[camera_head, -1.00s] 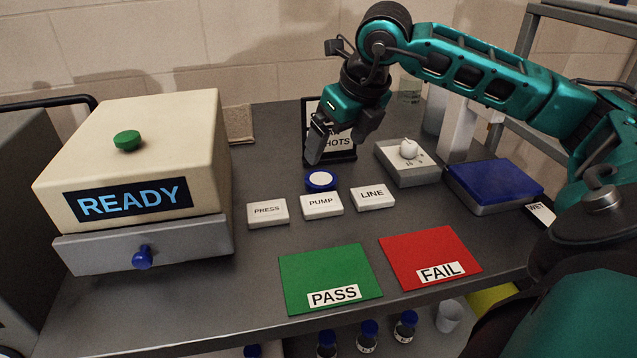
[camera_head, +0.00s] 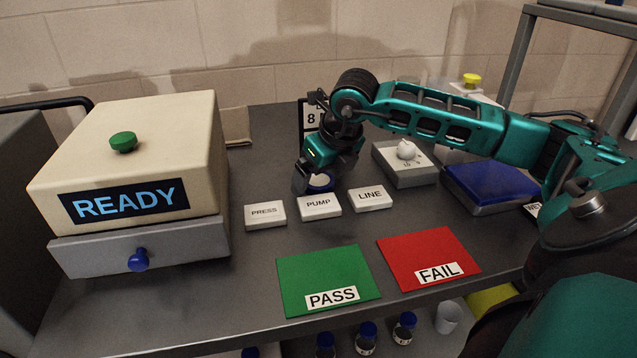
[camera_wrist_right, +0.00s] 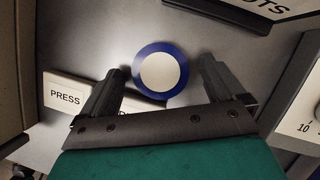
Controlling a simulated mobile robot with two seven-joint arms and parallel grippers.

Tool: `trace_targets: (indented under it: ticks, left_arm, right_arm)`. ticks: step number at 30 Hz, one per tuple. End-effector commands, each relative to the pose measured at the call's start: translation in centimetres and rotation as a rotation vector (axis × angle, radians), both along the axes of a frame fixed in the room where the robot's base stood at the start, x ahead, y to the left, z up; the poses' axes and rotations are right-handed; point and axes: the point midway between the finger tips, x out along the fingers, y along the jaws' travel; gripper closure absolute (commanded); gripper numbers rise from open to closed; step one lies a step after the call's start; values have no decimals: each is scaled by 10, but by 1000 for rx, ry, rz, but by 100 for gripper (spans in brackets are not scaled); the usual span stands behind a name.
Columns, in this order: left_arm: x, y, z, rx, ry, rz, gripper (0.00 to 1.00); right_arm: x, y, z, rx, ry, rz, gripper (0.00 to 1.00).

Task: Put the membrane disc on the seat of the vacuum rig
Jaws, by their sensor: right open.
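A round white disc with a blue rim (camera_head: 320,181) lies on the table behind the PUMP block; I take it for the membrane disc, or the disc in a blue holder. It also shows in the right wrist view (camera_wrist_right: 163,75), where its white face is flat and fully visible. My right gripper (camera_head: 314,184) is open and low over it, partly hiding it in the head view. In the right wrist view its fingers (camera_wrist_right: 163,70) stand apart on either side of the disc, with nothing held. I cannot pick out the vacuum rig's seat. My left gripper is not in view.
PRESS (camera_head: 265,215), PUMP (camera_head: 320,204) and LINE (camera_head: 371,198) blocks stand just in front of the disc. A READY box (camera_head: 140,165) with a drawer is at left. A dial box (camera_head: 404,165) and blue-topped box (camera_head: 490,187) are at right. PASS and FAIL mats lie in front.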

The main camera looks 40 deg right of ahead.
Motion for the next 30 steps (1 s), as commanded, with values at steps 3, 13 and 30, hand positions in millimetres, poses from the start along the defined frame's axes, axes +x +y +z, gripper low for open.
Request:
trace_targets:
  ticks: [3, 13, 30]
  left_arm:
    - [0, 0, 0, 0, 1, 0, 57]
    - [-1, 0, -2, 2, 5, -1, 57]
    - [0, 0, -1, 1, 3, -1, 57]
  right_arm:
    - [0, 0, 0, 0, 0, 0, 13]
    - [0, 0, 1, 0, 0, -1, 45]
    - [0, 0, 7, 0, -3, -1, 68]
